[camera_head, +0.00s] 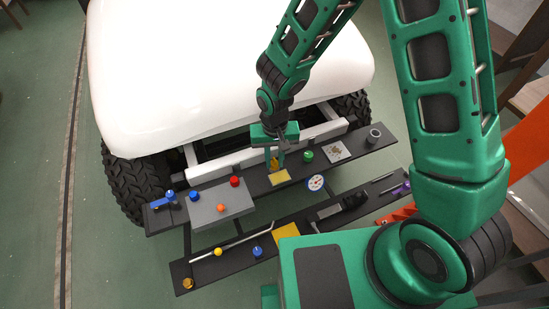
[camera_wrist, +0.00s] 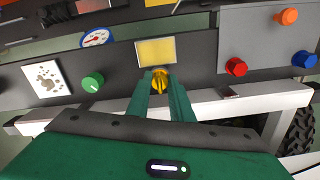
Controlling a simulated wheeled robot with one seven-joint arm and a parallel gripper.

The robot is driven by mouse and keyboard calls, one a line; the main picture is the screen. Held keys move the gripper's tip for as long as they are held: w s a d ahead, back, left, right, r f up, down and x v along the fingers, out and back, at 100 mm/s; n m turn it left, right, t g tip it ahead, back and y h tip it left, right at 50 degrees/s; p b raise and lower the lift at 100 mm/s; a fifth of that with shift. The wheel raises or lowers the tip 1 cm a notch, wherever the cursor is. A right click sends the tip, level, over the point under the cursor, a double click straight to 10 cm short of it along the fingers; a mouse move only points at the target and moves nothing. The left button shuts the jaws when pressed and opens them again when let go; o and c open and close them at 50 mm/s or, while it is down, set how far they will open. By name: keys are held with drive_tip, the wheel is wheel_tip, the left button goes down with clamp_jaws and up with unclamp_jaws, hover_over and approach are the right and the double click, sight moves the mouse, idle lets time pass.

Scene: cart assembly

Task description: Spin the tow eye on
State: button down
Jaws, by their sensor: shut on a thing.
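A small yellow part, which I take for the tow eye, sits between my fingertips in the wrist view (camera_wrist: 159,82) and shows as a yellow-orange spot in the head view (camera_head: 274,162). My gripper (camera_head: 276,164) points down at the upper black shelf in front of the white cart body. Its two green fingers (camera_wrist: 160,84) are shut on the yellow part. A yellow square plate (camera_head: 279,177) lies just beside the fingertips; it also shows in the wrist view (camera_wrist: 156,51). Whether the tow eye touches a thread or socket is hidden by the fingers.
A green knob (camera_head: 308,155) is right of the gripper, and a grey box (camera_head: 216,206) with coloured buttons is left. The cart's white bar (camera_head: 226,162) runs close behind the gripper.

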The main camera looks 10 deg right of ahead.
drive_tip(key=m, duration=0.4)
drive_tip(key=shift+w+d, duration=0.2)
drive_tip(key=shift+w, duration=0.2)
drive_tip(key=c, duration=1.8)
unclamp_jaws()
drive_tip(key=shift+m, duration=0.5)
drive_tip(key=o, duration=0.3)
drive_tip(key=shift+s, duration=0.2)
drive_tip(key=shift+a+r, duration=0.1)
wheel_tip(320, 180, up, 10)
drive_tip(key=shift+r, duration=0.25)
